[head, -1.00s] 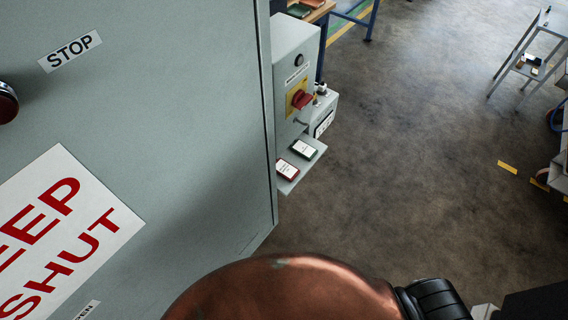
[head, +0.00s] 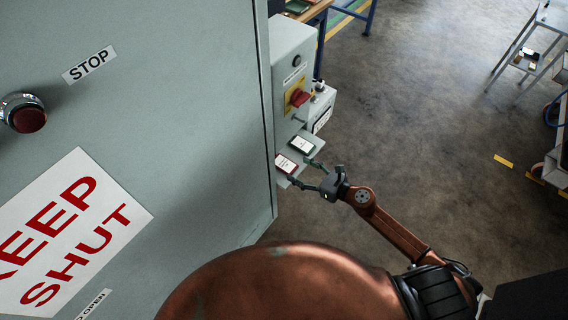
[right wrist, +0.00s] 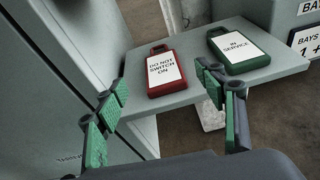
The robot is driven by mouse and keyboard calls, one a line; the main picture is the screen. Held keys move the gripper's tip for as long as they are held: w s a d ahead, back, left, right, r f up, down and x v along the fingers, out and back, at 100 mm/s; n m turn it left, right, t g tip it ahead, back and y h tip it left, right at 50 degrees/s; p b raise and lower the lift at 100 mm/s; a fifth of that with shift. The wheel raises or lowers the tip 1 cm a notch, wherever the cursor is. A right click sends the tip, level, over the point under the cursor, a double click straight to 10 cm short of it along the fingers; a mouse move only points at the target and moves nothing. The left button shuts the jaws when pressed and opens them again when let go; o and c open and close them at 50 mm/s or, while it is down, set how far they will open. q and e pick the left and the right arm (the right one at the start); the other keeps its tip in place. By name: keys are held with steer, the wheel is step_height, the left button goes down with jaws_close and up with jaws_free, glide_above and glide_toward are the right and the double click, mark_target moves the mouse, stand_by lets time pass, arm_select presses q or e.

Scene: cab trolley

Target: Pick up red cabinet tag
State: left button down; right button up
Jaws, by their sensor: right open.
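The red cabinet tag (head: 286,164) lies flat on a small grey shelf of the cabinet. In the right wrist view the red tag (right wrist: 160,88) has a white label reading "DO NOT SWITCH ON" and a loop at its far end. My right gripper (head: 303,174) is open and empty at the shelf's front edge. Its green-padded fingers are spread on the near side of the tag, one towards each side, without holding it. A green "IN SERVICE" tag (right wrist: 238,50) lies to the right of the red one. My left gripper is out of view.
The shelf (right wrist: 195,98) sits below a red rotary switch (head: 299,98) on the grey cabinet. A large grey door (head: 200,150) with a "KEEP SHUT" sign stands close on the left. Open floor (head: 420,130) lies to the right. A trolley (head: 530,55) stands far right.

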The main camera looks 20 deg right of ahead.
mark_target(281, 161)
steer(key=shift+w+a+f+n, duration=0.1)
steer(key=shift+a+f+n, duration=0.1)
steer(key=shift+f+n, duration=0.25)
steer(key=shift+x, duration=0.9)
steer(key=p+x, duration=0.1)
steer(key=x, duration=0.4)
steer(key=shift+w+r+p, duration=0.15)
steer(key=shift+p, duration=0.2)
steer(key=shift+w+a, duration=0.15)
steer(key=shift+a, duration=0.05)
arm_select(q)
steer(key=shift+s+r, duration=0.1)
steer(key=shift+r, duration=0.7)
arm_select(e)
steer(key=shift+c, duration=0.2)
steer(key=shift+d, duration=0.1)
steer(key=c, duration=1.3)
